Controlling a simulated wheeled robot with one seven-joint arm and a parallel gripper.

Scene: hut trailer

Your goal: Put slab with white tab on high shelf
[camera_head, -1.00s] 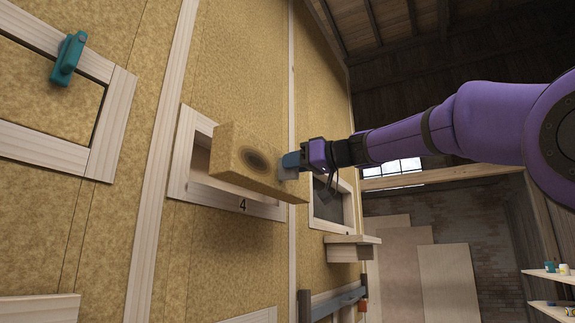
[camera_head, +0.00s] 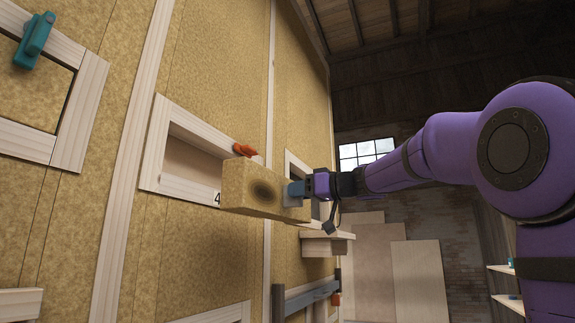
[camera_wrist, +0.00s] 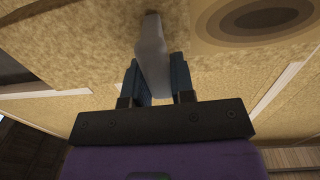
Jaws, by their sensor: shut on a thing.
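The slab (camera_head: 262,190) is a tan fibrous block with a dark round spot on its face. My gripper (camera_head: 296,190) is shut on the slab's pale tab, at the slab's right end. In the wrist view the pale tab (camera_wrist: 152,55) stands between the two blue fingers, with the slab (camera_wrist: 205,35) beyond it. I cannot tell which opening or ledge is the high shelf.
A teal clamp (camera_head: 35,40) is on a framed panel at upper left. Shelves stand at far right.

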